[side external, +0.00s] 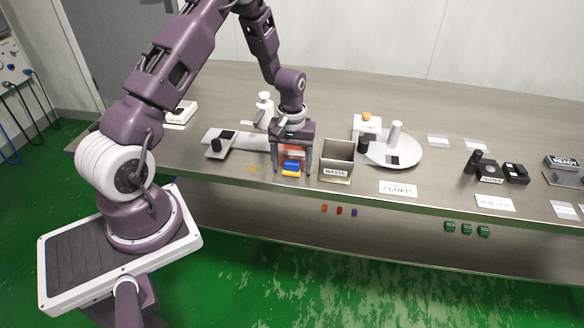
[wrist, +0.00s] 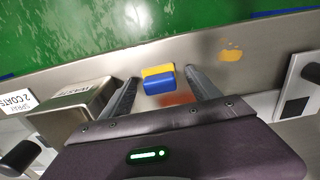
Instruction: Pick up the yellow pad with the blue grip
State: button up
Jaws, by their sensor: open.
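The yellow pad (wrist: 157,70) with its blue grip (wrist: 159,85) lies near the table's front edge, left of the waste bin in the side view, where the yellow pad (side external: 291,173) and blue grip (side external: 292,166) also show. My gripper (side external: 292,173) points down over it, with one finger on each side. In the wrist view the open fingers of my gripper (wrist: 162,78) stand apart from the pad, with a gap on both sides. Nothing is held.
The open waste bin (side external: 336,160) stands close to my gripper's right in the side view. A yellow smear (wrist: 230,51) marks the table beside the pad. A white bottle (side external: 264,108) and a round white stand (side external: 409,150) are farther back. Floor lies beyond the front edge.

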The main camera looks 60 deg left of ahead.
aim_at(292, 162)
jog(key=shift+f, duration=0.1)
jog(key=c, duration=1.4)
notch_tip(292, 162, up, 10)
jog(key=shift+r, duration=0.1)
